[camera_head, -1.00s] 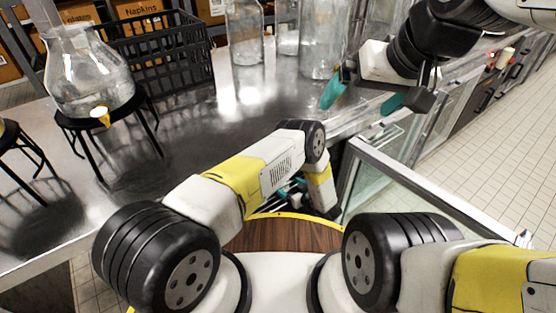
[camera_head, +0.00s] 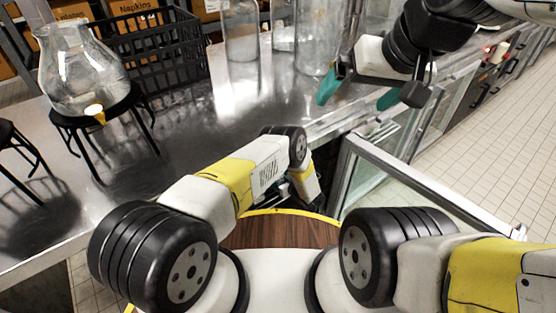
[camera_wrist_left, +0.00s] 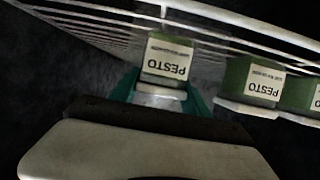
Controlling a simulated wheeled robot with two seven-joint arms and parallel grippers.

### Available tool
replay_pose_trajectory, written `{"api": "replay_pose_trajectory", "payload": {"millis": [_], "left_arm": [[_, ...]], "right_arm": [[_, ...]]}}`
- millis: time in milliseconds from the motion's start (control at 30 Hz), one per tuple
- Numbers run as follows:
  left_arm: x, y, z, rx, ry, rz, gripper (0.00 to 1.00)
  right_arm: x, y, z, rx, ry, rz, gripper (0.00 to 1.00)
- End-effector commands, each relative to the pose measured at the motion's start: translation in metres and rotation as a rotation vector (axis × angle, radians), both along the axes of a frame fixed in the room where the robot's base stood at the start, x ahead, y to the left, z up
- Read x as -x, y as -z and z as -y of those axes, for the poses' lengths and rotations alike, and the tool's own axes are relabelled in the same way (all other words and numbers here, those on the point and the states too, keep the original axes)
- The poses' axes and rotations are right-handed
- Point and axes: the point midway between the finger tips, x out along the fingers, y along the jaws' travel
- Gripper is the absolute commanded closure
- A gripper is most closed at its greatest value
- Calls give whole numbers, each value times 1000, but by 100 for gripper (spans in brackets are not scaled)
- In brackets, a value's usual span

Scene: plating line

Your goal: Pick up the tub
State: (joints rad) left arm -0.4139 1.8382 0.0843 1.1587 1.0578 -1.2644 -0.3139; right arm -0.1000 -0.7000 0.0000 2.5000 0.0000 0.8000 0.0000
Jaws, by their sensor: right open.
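In the left wrist view a tub (camera_wrist_left: 168,59) with a green body, white lid and PESTO label lies between the teal fingers of my left gripper (camera_wrist_left: 160,97). The fingers flank it closely, and I cannot tell whether they press on it. The picture there is upside down. In the head view the left gripper is mostly hidden behind its own forearm, below the counter edge. My right gripper (camera_head: 358,94) is open and empty, above the counter's right edge.
More pesto tubs (camera_wrist_left: 250,84) stand beside the first, near white wire racking (camera_wrist_left: 230,35). In the head view an open door (camera_head: 430,185) stands right of the left arm. The steel counter (camera_head: 200,135) holds a glass jug (camera_head: 80,70), a black crate (camera_head: 170,60) and tall glass jars (camera_head: 240,35).

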Motion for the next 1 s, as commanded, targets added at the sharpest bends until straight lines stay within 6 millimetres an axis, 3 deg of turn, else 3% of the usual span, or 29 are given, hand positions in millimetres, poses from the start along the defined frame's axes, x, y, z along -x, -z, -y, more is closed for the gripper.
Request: {"api": "replay_pose_trajectory", "payload": {"millis": [33, 167, 200, 567, 833, 1000], "left_arm": [[0, 0, 0, 0, 0, 0, 67], [0, 0, 0, 0, 0, 0, 93], [0, -1, 0, 0, 0, 1, 95], [-1, -6, 0, 1, 1, 2, 95], [-1, -37, 1, 0, 1, 3, 95], [35, -39, -5, -3, 3, -3, 95]], "right_arm": [[0, 0, 0, 0, 0, 0, 0], [0, 0, 0, 0, 0, 0, 0], [0, 0, 0, 0, 0, 0, 0], [0, 0, 0, 0, 0, 0, 0], [0, 0, 0, 0, 0, 0, 0], [0, 0, 0, 0, 0, 0, 0]]}}
